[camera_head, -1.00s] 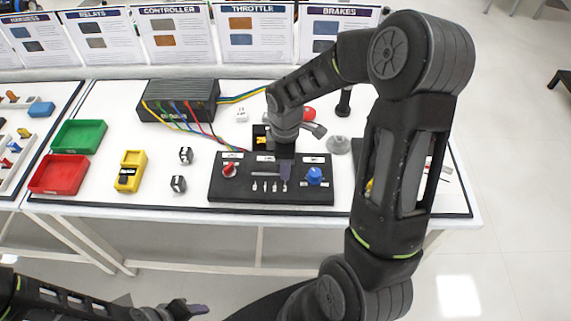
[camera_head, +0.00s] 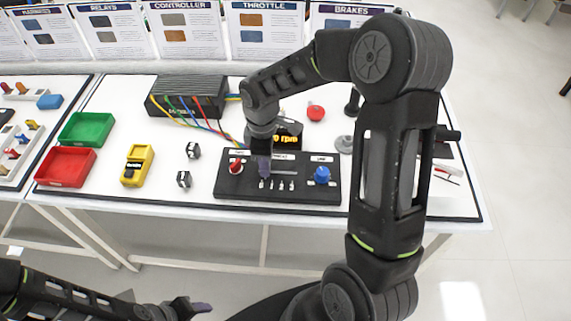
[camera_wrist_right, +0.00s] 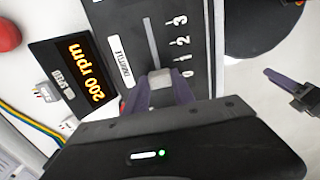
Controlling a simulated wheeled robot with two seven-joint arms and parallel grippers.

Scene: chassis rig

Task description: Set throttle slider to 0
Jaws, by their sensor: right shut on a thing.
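The throttle slider's knob (camera_wrist_right: 160,80) is pale grey and sits in its slot beside the 0 end of a printed 0 to 3 scale. My right gripper (camera_wrist_right: 162,92) has its purple fingers shut on the knob. In the head view, my right gripper (camera_head: 263,172) is at the left part of the slot on the black control panel (camera_head: 300,198). The display (camera_wrist_right: 82,75) reads 200 rpm; the arm partly covers it in the head view. My left gripper (camera_head: 192,309) is low at the front, away from the table; its opening is unclear.
A red knob (camera_head: 236,167) stands left of the slot and a blue knob (camera_head: 322,175) right. A black controller box (camera_head: 188,96) with coloured wires is behind. A yellow device (camera_head: 138,165) and red tray (camera_head: 66,167) are left.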

